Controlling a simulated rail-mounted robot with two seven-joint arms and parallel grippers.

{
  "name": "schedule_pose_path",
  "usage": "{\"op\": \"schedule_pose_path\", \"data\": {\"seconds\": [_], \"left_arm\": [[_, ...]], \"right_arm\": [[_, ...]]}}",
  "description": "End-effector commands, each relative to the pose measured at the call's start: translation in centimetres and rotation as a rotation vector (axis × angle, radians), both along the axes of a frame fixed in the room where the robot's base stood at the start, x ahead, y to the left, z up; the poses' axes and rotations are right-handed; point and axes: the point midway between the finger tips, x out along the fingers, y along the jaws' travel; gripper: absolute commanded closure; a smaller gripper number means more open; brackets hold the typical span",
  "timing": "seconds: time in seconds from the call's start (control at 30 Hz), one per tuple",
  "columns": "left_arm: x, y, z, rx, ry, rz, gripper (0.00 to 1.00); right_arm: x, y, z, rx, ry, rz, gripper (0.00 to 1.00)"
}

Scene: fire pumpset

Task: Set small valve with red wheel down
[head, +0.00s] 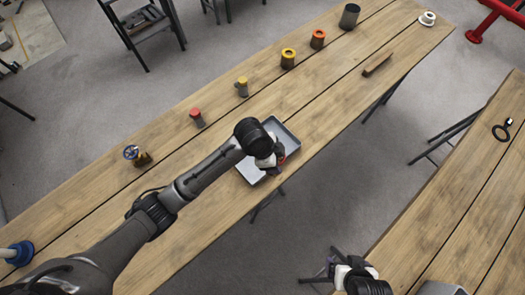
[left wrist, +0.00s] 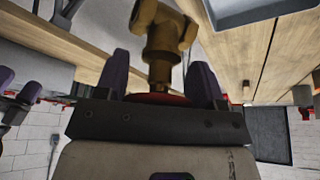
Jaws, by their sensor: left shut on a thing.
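The small valve shows in the left wrist view as a brass body (left wrist: 160,32) with a red wheel (left wrist: 158,99) at its base. My left gripper (left wrist: 159,80) has its two purple fingers on either side of the valve and is shut on it. In the head view, my left gripper (head: 275,160) is over the grey tray (head: 287,132), near its right side. The arm hides part of the tray, and the valve is mostly hidden there. I cannot tell whether the valve touches the tray. My right gripper (head: 352,270) is at the bottom of the head view, its fingers unclear.
A blue-wheeled valve (head: 132,153), a red-topped part (head: 196,117), yellow-topped parts (head: 242,87), an orange-topped part (head: 318,39) and a dark cup (head: 349,15) line the table's far side. A second table holds a black ring (head: 501,132).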

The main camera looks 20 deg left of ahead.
Motion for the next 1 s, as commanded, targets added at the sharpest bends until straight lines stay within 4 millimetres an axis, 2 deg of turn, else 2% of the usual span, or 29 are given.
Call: {"op": "schedule_pose_path", "data": {"seconds": [0.07,0.17,0.5,0.7,1.0], "left_arm": [[-0.1,-0.2,-0.7,-0.002,-0.001,-0.026,0.97],[0.2,0.7,-1.6,0.000,-0.001,-0.040,0.97],[3.0,6.7,-5.6,0.002,-0.002,-0.041,0.97],[4.1,9.1,-7.2,0.000,-0.002,-0.041,0.97],[4.5,10.1,-8.4,-0.001,-0.002,-0.044,0.97]], "right_arm": [[0.0,0.0,-0.1,-0.001,0.000,0.001,0.12],[0.0,-0.1,-0.1,-0.003,0.001,0.001,0.12],[-0.1,-0.2,-0.4,-0.006,0.003,0.003,0.12],[-0.1,-0.2,-0.5,-0.006,0.003,0.003,0.12],[-0.1,-0.1,-0.6,-0.002,0.004,0.001,0.12]]}}
